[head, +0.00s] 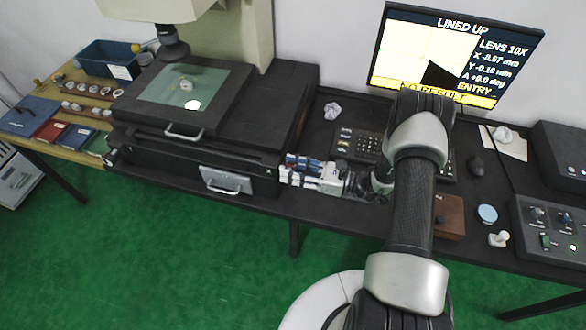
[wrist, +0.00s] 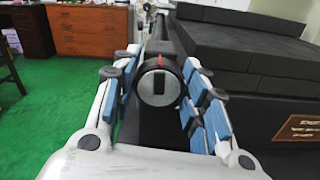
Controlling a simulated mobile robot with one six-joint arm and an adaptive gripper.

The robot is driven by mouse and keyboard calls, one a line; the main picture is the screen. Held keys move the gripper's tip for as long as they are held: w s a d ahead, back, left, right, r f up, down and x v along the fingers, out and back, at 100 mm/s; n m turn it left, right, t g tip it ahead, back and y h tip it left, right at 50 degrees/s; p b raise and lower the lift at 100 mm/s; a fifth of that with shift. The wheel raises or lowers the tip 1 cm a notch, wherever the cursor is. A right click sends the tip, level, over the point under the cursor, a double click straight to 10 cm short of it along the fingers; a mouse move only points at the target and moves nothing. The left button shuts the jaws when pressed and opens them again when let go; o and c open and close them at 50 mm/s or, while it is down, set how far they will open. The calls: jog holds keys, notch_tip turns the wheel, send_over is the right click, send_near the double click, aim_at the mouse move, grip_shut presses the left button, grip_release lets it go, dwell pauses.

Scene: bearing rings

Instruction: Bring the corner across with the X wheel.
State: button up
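The dark corner (head: 440,76) shows on the monitor (head: 455,50), at the lower right of its pale field. The screen reads LINED UP, LENS 10X, X -0.57 mm, Y -0.10 mm, A +0.0 deg and NO RESULT. In the wrist view a round wheel (wrist: 158,88), black-rimmed with a grey face and a red mark on top, sits between the blue-padded fingers of my gripper (wrist: 160,72). The pads are close to both sides of its rim; contact is unclear. In the head view my gripper (head: 292,170) is at the stage's right side and the wheel is hidden.
The glass stage (head: 180,85) carries a small part. A keypad (head: 357,144), a wooden block (head: 449,215) and a control box (head: 553,228) stand on the bench to the right. Several rings (head: 92,89) lie at the left. Green floor is free in front.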

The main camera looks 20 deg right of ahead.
jog(key=c, duration=0.5)
jog(key=shift+o, duration=0.2)
jog(key=n+b, duration=0.1)
jog(key=n, duration=0.2)
jog(key=shift+f, duration=0.1)
jog(key=n+b, duration=0.1)
jog(key=n, duration=0.1)
jog(key=shift+s+n, duration=0.15)
jog(key=shift+n, duration=0.15)
jog(key=o, duration=1.1)
jog(key=v, duration=1.2)
